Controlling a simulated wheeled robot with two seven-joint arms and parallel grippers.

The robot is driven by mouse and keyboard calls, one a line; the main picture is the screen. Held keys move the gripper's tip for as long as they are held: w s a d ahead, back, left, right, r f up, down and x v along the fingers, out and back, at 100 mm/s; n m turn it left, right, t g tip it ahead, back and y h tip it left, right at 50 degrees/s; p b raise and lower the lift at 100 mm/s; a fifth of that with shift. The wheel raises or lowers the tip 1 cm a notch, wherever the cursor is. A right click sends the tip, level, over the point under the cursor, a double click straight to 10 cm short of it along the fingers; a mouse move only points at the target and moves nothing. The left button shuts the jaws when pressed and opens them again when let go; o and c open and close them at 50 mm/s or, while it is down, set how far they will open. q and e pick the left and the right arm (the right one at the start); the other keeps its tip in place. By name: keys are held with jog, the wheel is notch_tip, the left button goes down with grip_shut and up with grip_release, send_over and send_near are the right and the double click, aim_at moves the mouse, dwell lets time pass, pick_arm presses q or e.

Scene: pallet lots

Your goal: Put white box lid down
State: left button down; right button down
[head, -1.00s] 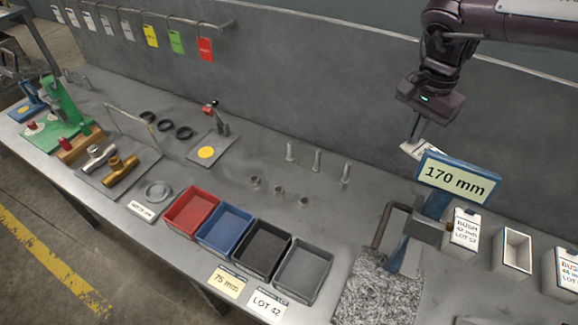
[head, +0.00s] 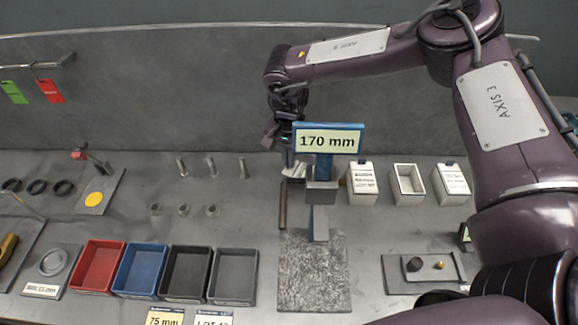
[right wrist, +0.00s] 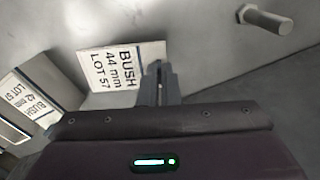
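The white box lid (right wrist: 115,68) carries the label "BUSH 44 mm LOT 57" in the right wrist view. My right gripper (right wrist: 160,86) appears shut on its edge, fingertips close together. In the head view this gripper (head: 288,160) is behind and left of the 170 mm sign, with a small white part of the lid below it; the sign hides some of this. An open white box (head: 394,186) stands on the bench, right of the gripper, between two lidded white boxes (head: 361,199) (head: 453,199). My left gripper is not in view.
Upright pins (head: 211,166) stand left of the gripper. Red, blue, black and grey bins (head: 233,277) line the front. A grey wall (head: 160,90) closes the back.

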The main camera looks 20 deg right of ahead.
jog(key=shift+f, duration=1.95)
jog(key=shift+f, duration=0.1)
jog(key=c, duration=1.6)
grip_release()
jog(key=shift+c, duration=0.2)
notch_tip(320, 180, up, 12)
jog(key=shift+r, duration=0.15)
